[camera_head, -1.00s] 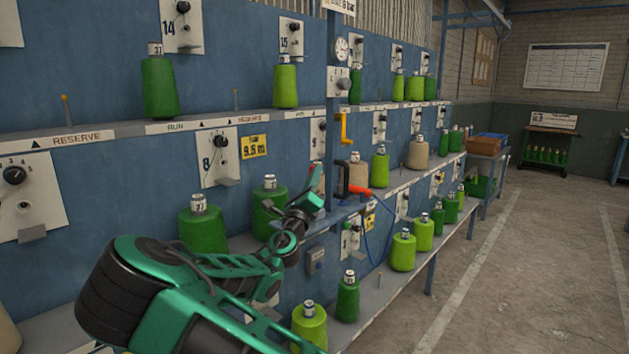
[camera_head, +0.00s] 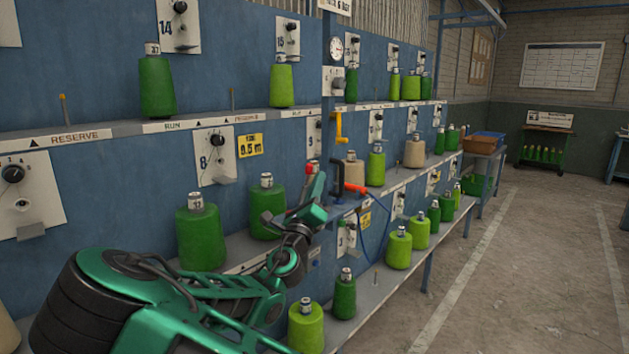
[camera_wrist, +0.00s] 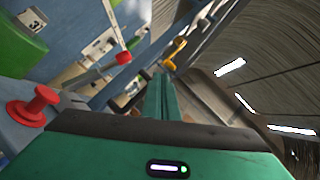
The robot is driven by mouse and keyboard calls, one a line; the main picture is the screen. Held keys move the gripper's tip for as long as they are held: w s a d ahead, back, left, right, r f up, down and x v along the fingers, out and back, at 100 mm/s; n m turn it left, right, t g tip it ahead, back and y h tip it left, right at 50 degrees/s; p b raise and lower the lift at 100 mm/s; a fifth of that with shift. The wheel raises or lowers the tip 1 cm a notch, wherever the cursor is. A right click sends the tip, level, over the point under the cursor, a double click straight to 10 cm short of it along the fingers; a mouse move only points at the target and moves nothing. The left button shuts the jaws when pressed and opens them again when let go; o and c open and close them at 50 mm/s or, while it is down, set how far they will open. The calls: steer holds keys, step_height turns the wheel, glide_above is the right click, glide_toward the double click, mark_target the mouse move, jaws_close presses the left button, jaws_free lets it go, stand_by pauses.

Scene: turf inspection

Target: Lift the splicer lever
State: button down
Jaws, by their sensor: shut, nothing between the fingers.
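A red-orange handle (camera_head: 356,188) with a blue hose beside it sits at the blue frame, next to a black bent handle (camera_head: 337,180). These look like the splicer and its lever, but I cannot tell which part is the lever. In the wrist view a red knob (camera_wrist: 123,57) on a thin bar and a black grip (camera_wrist: 144,74) lie ahead, left of my fingers. My gripper (camera_head: 318,186) is shut and empty, just left of the black handle in the head view. Its closed green fingers (camera_wrist: 163,92) point toward this area; contact is not visible.
A yellow cranked handle (camera_head: 340,128) hangs above; it also shows in the wrist view (camera_wrist: 178,48). Green bobbins line the shelves, with dark green ones (camera_head: 266,208) close behind my arm. A red mushroom button (camera_wrist: 35,105) is at lower left in the wrist view. The aisle floor (camera_head: 510,270) is clear.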

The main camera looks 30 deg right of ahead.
steer(key=shift+s+a+f, duration=0.1)
steer(key=shift+s+a, duration=0.65)
steer(key=shift+s, duration=0.35)
steer(key=shift+s+a, duration=0.75)
steer(key=shift+s, duration=0.3)
steer(key=shift+d, duration=0.1)
